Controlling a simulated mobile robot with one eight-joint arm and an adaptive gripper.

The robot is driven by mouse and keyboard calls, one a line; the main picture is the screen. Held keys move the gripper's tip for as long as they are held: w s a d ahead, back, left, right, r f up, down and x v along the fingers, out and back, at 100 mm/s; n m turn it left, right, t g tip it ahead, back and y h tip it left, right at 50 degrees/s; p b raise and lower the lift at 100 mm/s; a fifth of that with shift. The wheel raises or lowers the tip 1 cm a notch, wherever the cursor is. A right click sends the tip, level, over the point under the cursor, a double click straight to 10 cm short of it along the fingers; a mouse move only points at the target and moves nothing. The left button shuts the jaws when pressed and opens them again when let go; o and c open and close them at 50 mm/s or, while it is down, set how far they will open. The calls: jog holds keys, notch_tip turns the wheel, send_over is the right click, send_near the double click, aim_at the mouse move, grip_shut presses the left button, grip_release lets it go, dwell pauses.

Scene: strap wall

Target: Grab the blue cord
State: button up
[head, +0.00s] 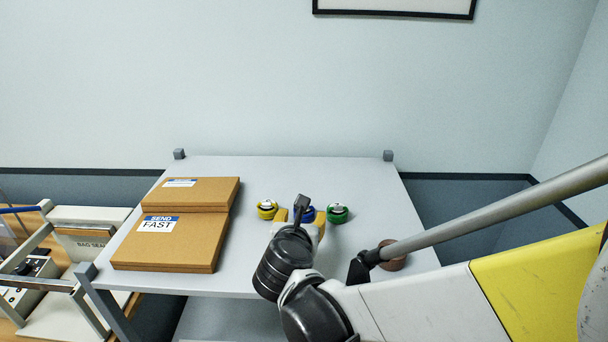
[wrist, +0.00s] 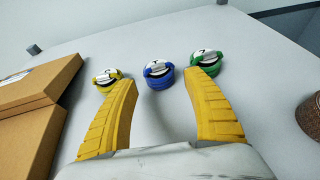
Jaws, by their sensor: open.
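The blue cord (wrist: 159,80) is a small round coil with a white and black top, lying on the grey table in the middle of a row of three. In the head view only a bit of the blue cord (head: 309,211) shows behind my arm. My gripper (wrist: 163,84) is open, with yellow ribbed fingers and nothing held. In the wrist view the blue cord appears centred between the fingertips, near their level. Whether the fingertips reach around it cannot be told. In the head view my gripper (head: 301,217) is partly hidden by my wrist.
A yellow coil (wrist: 106,77) sits left of the blue cord and a green coil (wrist: 205,61) right, each close to a fingertip in the wrist view. Cardboard boxes (head: 175,243) lie on the table's left. A brown roll (wrist: 311,116) stands at right. The table behind the coils is clear.

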jog(key=b+x, duration=0.1)
jog(key=x, duration=0.5)
jog(key=shift+a+r, duration=0.15)
jog(key=shift+r, duration=0.1)
jog(key=shift+c, duration=0.8)
jog(key=c, duration=0.8)
